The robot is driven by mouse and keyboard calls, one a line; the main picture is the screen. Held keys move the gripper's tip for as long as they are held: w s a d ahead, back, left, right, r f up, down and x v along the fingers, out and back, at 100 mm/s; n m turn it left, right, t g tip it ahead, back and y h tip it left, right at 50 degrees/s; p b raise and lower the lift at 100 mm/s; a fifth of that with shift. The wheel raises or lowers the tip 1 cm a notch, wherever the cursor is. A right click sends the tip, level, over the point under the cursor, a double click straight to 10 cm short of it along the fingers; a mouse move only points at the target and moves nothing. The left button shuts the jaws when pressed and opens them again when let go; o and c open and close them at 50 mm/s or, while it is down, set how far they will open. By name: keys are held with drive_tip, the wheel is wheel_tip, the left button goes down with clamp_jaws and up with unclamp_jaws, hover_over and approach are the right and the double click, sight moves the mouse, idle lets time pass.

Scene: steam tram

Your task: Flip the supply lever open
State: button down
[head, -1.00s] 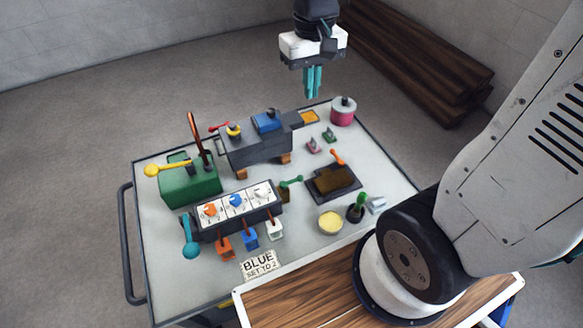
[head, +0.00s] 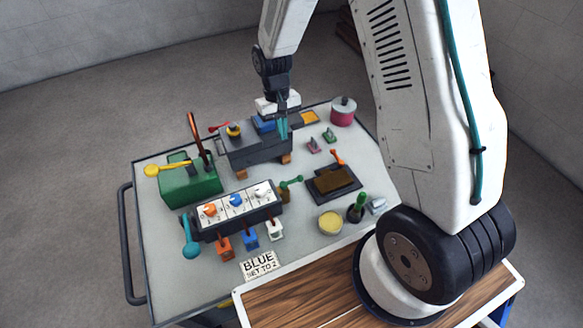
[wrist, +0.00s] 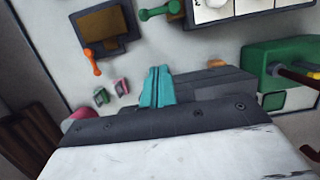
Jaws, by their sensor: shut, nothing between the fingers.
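My gripper (head: 283,132) is shut and empty, its teal fingers pointing down over the right end of the dark engine block (head: 255,150). In the wrist view its fingertips (wrist: 158,70) are together. No lever is labelled as the supply lever. A green lever (head: 291,182) sticks out beside the right end of the dial box; it also shows in the wrist view (wrist: 160,11). An orange lever (head: 337,157) stands behind the dark tray. A yellow lever (head: 168,170) is on the green box, a teal lever (head: 190,240) left of the dial box, a red lever (head: 218,126) by the engine block.
The dial box (head: 236,210) has orange, blue and white knobs. A card (head: 260,265) reads "BLUE SET TO 2". The dark tray (head: 335,183), a yellow round dish (head: 330,222) and a pink pot (head: 343,113) stand on the right. The front left tabletop is clear.

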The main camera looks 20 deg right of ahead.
sight(292, 182)
drive_tip(key=s+f, duration=0.6)
drive_tip(key=f, duration=0.4)
drive_tip(key=shift+s+f, duration=0.15)
drive_tip(key=shift+f, duration=0.1)
